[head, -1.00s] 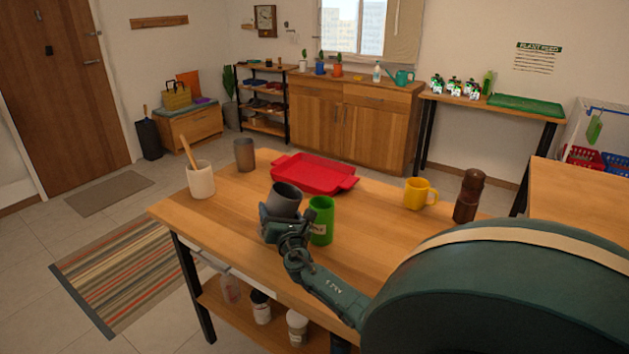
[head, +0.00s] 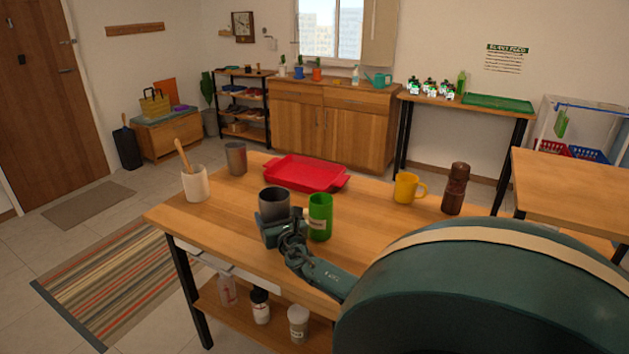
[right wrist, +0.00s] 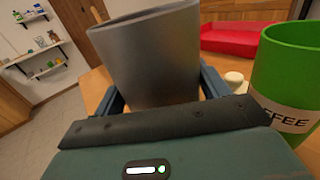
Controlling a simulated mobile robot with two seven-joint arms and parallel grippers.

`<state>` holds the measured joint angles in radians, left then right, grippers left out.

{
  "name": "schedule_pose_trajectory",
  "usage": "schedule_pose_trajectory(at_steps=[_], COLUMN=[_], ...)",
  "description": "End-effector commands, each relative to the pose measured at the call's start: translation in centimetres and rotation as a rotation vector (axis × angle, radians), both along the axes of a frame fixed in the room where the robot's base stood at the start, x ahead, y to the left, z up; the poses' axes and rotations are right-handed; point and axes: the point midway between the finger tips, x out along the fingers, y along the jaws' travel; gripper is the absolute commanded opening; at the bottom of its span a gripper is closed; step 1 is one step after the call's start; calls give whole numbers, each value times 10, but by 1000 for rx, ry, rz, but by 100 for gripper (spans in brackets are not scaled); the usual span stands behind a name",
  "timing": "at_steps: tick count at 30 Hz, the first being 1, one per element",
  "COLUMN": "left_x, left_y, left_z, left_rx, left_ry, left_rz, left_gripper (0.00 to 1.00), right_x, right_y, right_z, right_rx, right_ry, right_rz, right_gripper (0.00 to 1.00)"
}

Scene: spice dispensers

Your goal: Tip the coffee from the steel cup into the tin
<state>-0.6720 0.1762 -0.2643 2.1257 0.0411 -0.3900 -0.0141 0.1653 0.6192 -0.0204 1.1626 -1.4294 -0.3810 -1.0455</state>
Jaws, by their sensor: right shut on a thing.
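The steel cup (head: 275,207), dark grey, is held by my right gripper (head: 273,232) above the table's near part. It stands nearly upright, left of the green tin and apart from it. In the right wrist view the cup (right wrist: 150,60) sits between both fingers, its mouth up; its inside is hidden there. The green tin (head: 320,213) stands upright on the table with its top open. It also shows at the right of the right wrist view (right wrist: 290,75), with a pale label ending in "FEE". I cannot see coffee in either. My left gripper is not in view.
The wooden table (head: 375,225) also bears a red tray (head: 306,175), a yellow mug (head: 408,188), a brown mill (head: 455,188), a white crock (head: 195,184) with a wooden utensil, and another grey cup (head: 236,158). Wood is clear between tin and mug.

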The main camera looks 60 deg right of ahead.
Motion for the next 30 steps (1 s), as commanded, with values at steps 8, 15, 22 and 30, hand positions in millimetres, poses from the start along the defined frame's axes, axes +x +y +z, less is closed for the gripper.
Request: schedule_pose_trajectory(at_steps=[8,15,22,30], left_x=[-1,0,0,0], left_y=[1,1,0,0], left_z=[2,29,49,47], left_rx=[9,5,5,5], left_ry=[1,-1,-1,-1], left_rz=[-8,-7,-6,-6], left_gripper=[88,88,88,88], right_x=[-2,-2,-2,-2], right_y=[-6,-7,-7,-7], right_z=[3,30,52,50], right_rx=[-28,-31,-29,-28], right_ry=[21,23,23,22], right_rz=[0,0,0,0], right_gripper=[47,47,47,47])
